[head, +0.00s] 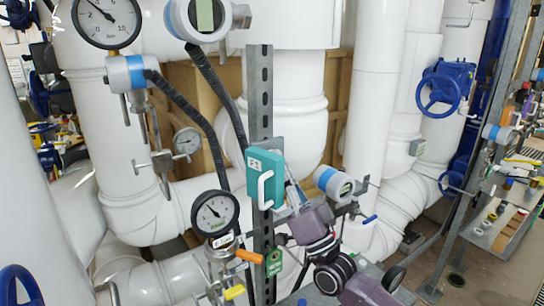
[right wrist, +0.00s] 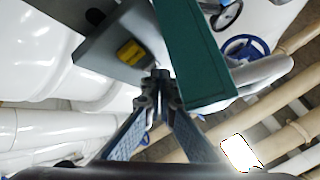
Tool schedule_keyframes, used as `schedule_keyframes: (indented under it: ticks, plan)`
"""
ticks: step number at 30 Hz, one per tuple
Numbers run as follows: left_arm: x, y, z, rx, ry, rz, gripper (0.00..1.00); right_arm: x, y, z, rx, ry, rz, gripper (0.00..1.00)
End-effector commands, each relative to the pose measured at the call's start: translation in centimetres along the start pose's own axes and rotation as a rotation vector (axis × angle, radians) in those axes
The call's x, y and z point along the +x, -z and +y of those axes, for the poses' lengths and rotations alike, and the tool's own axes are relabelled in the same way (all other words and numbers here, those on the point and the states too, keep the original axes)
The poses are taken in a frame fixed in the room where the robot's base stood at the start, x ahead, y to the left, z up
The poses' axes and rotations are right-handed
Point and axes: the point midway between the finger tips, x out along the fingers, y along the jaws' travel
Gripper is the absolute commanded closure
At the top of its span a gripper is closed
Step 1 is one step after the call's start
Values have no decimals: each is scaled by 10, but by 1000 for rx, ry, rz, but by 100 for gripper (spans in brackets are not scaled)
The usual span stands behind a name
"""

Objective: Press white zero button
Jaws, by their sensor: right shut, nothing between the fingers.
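I cannot make out a white zero button in either view. A teal box (head: 265,180) with a white label and a white bar handle (head: 263,190) is fixed to a grey perforated post (head: 259,100). My right gripper (head: 292,188) is just right of this box, partly hidden behind it. In the right wrist view, the fingers (right wrist: 160,85) are shut and empty, with the tips below a grey block with a yellow part (right wrist: 131,53). The teal box (right wrist: 196,50) is to their right. I cannot tell whether the tips touch anything. My left gripper is out of view.
A round gauge (head: 215,214) is left of the post, and a blue-and-white transmitter (head: 334,183) is right of my gripper. Large white pipes (head: 375,100) stand behind. A blue handwheel (head: 438,90) and a metal shelf (head: 510,215) are at the right.

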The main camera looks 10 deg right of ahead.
Motion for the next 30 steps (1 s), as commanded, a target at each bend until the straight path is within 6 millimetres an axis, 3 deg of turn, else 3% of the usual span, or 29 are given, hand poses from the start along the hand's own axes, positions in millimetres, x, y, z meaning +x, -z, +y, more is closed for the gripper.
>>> schedule_keyframes:
  ticks: [30]
  plan:
    - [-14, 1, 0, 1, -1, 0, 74, -23, 17, -17, 0, -2, -2, 100]
